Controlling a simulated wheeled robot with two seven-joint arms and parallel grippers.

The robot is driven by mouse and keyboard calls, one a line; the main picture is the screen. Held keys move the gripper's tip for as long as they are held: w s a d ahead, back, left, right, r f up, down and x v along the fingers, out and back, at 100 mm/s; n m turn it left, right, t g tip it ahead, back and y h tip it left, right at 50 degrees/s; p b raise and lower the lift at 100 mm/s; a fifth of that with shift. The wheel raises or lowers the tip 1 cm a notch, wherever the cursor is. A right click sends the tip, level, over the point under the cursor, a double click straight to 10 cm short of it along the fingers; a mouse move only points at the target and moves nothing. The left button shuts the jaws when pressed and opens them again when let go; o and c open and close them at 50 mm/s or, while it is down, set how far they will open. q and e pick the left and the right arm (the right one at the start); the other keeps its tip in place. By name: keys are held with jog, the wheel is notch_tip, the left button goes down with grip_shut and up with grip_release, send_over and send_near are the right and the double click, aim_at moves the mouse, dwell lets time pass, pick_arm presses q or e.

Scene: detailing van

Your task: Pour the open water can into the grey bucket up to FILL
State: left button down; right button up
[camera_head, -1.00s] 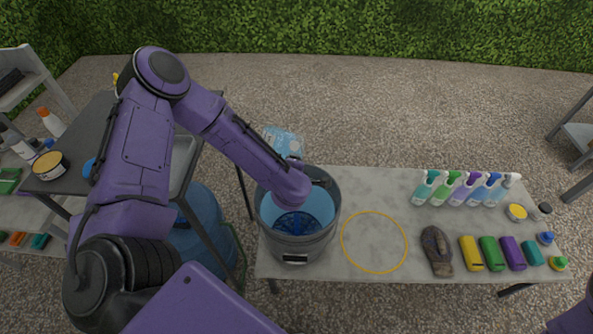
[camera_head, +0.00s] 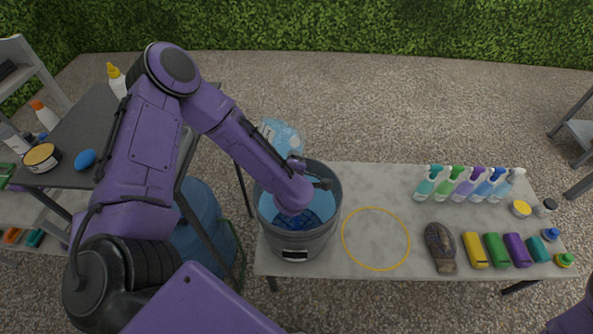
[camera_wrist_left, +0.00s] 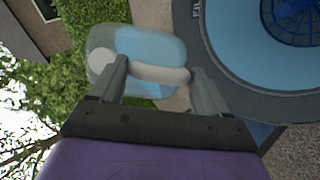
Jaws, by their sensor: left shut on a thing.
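The water can (camera_head: 281,134) is translucent pale blue and is held tilted just behind the grey bucket (camera_head: 296,245). In the left wrist view my left gripper (camera_wrist_left: 158,73) is shut on the can's pale handle, with the can (camera_wrist_left: 105,45) beyond the fingers. The bucket (camera_wrist_left: 215,55) is at the right there. It stands on the left end of the table and has blue water and a dark blue grid inside. My left wrist hides part of its opening. A small mark shows on its inner wall, too small to read. No pouring stream is visible. My right gripper is out of view.
The table (camera_head: 375,185) has a yellow ring (camera_head: 376,239), spray bottles (camera_head: 461,185), a brush (camera_head: 440,247) and coloured blocks (camera_head: 495,249). The table's back middle is clear.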

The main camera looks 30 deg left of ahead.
pick_arm(q)
jog(key=shift+w+f+b, duration=0.1)
jog(key=shift+f+b, duration=0.15)
jog(key=shift+b, duration=0.35)
jog(key=shift+f+y+b, duration=0.15)
jog(key=shift+y+b, duration=0.15)
jog(key=shift+b, duration=0.05)
jog(key=shift+s+d+f+t+y+b, duration=0.2)
jog(key=shift+d+f+t+y+b, duration=0.3)
jog(key=shift+b, duration=0.5)
jog(key=shift+f+b, duration=0.25)
jog(key=shift+b, duration=0.1)
jog(key=shift+s+d+f+m+t+b, duration=0.2)
jog(key=shift+f+m+t+b, duration=0.1)
jog(key=shift+b, duration=0.25)
notch_tip(320, 180, down, 3)
jog(key=t+y+b, duration=0.1)
jog(key=y+b, duration=0.1)
jog(key=b, duration=0.3)
jog(key=shift+a+f, duration=0.1)
jog(key=shift+f, duration=0.1)
jog(key=shift+f+m+t+y+b, duration=0.15)
jog(key=shift+m+t+y+b, duration=0.35)
jog(key=shift+b, duration=0.6)
dwell(1.6)
dwell(1.6)
